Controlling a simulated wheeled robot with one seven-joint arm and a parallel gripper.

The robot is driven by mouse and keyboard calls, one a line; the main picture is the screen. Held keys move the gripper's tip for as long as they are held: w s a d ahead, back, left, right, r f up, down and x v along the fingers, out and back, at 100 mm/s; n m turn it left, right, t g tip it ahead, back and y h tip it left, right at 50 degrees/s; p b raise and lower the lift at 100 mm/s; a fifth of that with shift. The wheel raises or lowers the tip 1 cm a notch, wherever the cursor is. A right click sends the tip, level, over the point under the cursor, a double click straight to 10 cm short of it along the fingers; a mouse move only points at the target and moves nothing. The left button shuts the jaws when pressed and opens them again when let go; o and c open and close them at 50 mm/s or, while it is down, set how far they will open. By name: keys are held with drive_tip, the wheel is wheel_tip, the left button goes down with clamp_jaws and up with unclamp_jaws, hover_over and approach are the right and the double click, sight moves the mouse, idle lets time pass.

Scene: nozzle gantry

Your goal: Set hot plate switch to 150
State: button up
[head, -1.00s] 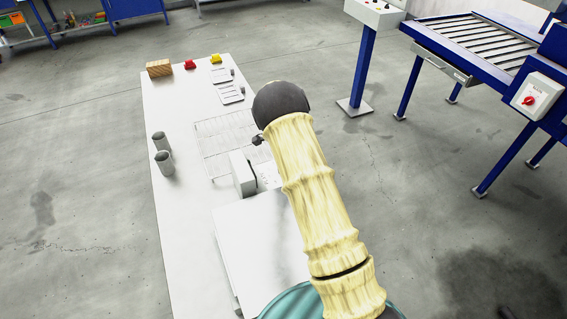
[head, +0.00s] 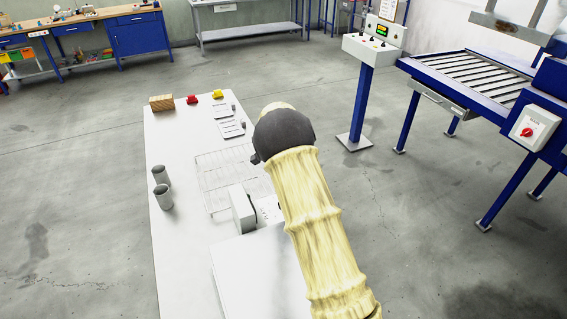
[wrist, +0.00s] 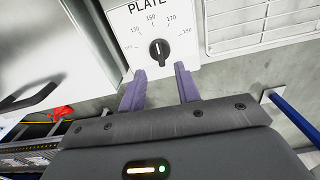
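The hot plate switch (wrist: 160,50) is a round black knob with a light pointer mark. It sits on a white panel (wrist: 119,18) marked "PLATE", with 130, 150 and 170 printed around the knob. The mark points roughly up, between 150 and 170; its exact setting is hard to tell. In the wrist view my gripper (wrist: 160,72) is open, its two purple-grey fingers apart just below the knob, one towards each side. No contact with the knob shows. In the head view my arm hides the gripper and the knob.
A white table (head: 180,240) holds a wire rack (head: 212,178), two grey cups (head: 162,196), a wooden block (head: 161,103), and red (head: 192,98) and yellow (head: 217,94) items. A blue-framed roller conveyor (head: 480,75) and a control post (head: 361,105) stand at the right. Open floor lies between.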

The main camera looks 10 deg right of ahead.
wheel_tip(320, 180, up, 11)
drive_tip(key=b, duration=0.1)
drive_tip(key=shift+b, duration=0.3)
drive_tip(key=shift+s+r, duration=0.1)
drive_tip(key=s+f+n+t, duration=0.2)
drive_tip(key=s+n, duration=1.4)
drive_tip(key=s, duration=1.3)
drive_tip(key=shift+d+f+t, duration=0.2)
drive_tip(key=shift+d+t, duration=0.05)
drive_tip(key=shift+t, duration=0.05)
drive_tip(key=shift+a, duration=0.1)
